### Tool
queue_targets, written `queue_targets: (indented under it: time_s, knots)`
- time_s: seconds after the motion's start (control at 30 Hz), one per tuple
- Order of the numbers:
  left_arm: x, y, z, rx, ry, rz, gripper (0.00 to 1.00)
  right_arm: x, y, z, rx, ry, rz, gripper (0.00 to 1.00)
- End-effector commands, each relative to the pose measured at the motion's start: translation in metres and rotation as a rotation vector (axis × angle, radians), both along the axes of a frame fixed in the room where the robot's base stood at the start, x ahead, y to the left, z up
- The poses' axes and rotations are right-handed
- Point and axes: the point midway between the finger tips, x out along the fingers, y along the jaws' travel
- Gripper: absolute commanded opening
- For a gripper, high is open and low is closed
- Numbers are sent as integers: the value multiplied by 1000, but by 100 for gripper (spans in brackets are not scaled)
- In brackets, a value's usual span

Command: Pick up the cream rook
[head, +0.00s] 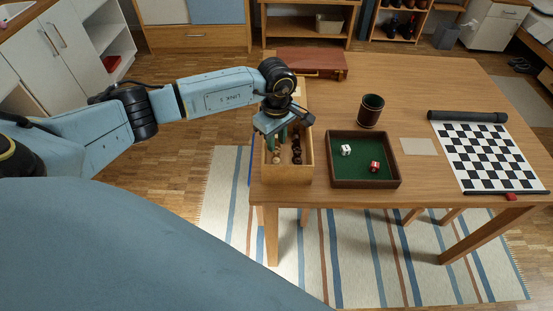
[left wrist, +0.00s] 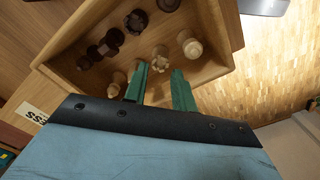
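The cream rook (left wrist: 160,56), with a notched top, stands in the open wooden drawer (left wrist: 222,28), as the left wrist view shows. My left gripper (left wrist: 160,74) points down into the drawer with its two green fingers apart and nothing between them. The fingertips are close to the rook, which shows just beyond the gap between them. In the head view my left gripper (head: 277,143) is over the drawer (head: 288,178) and hides part of its contents. I cannot tell the rook from the other cream pieces there. My right gripper is in neither view.
Other cream pieces (left wrist: 192,47) and several dark pieces (left wrist: 112,38) stand around the rook. The drawer walls are close to the gripper. A dice tray (head: 365,183), a dark cup (head: 370,110), a chessboard (head: 485,155) and a brown case (head: 310,62) are on the table.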

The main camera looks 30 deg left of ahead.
Motion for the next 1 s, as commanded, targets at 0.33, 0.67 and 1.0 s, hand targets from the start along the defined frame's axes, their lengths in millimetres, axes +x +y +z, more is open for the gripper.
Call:
queue_targets:
  time_s: [0.33,0.67,1.0]
  knots:
    - [-1,-1,-47,-2,1,0,27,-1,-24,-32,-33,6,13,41]
    - [0,0,-51,0,1,0,24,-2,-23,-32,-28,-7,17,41]
    - [-1,0,-52,0,2,0,0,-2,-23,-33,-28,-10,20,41]
